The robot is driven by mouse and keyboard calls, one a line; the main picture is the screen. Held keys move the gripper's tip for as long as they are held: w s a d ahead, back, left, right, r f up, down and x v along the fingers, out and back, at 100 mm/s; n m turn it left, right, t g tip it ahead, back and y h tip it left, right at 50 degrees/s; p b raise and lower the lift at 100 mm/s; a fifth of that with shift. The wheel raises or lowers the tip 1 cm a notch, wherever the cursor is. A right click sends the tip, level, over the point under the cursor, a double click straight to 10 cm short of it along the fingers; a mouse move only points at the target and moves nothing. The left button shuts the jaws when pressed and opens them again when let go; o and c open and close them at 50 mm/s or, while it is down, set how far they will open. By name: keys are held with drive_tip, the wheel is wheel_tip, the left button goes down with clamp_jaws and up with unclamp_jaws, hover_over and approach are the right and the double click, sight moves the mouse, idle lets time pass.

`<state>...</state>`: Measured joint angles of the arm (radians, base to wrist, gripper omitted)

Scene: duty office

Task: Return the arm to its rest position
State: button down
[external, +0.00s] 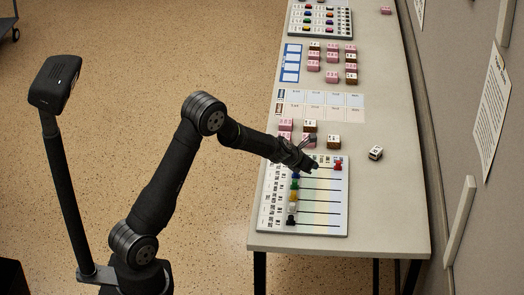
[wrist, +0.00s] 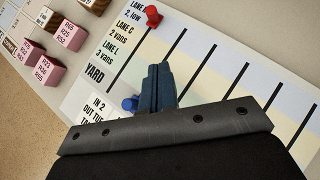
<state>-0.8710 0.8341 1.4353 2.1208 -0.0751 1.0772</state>
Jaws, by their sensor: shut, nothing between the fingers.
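My arm reaches from the lower left over the table, and my gripper (external: 312,169) is above the upper part of the near lane board (external: 340,225). In the wrist view my gripper (wrist: 158,68) has its fingers together with nothing between them, over the printed lanes. A red peg (external: 338,164) stands at the board's upper right; it also shows in the wrist view (wrist: 152,15). A blue peg (wrist: 130,103) is beside the fingers in the wrist view. Green, yellow, white and black pegs stand down the board's left side, the black one (external: 291,220) lowest.
Pink and brown blocks stand just beyond the board, and one white-topped block (external: 376,152) lies apart to the right. More blocks (external: 332,60) and a second peg board (external: 320,20) are farther back. A wall panel (external: 470,130) borders the table's right side.

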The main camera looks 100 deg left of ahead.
drive_tip(key=x, duration=0.7)
drive_tip(key=shift+w+a+f, duration=0.15)
drive_tip(key=shift+a+f, duration=0.05)
drive_tip(key=shift+f, duration=0.1)
drive_tip(key=shift+w+a+f, duration=0.1)
drive_tip(key=shift+w+a, duration=0.25)
drive_tip(key=shift+w, duration=0.05)
drive_tip(key=s+a, duration=0.2)
drive_tip(key=shift+s+a, duration=0.3)
drive_tip(key=shift+s, duration=5.3)
drive_tip(key=shift+s+d, duration=1.3)
drive_tip(key=shift+d, duration=0.05)
drive_tip(key=shift+v, duration=0.8)
drive_tip(key=shift+f, duration=0.1)
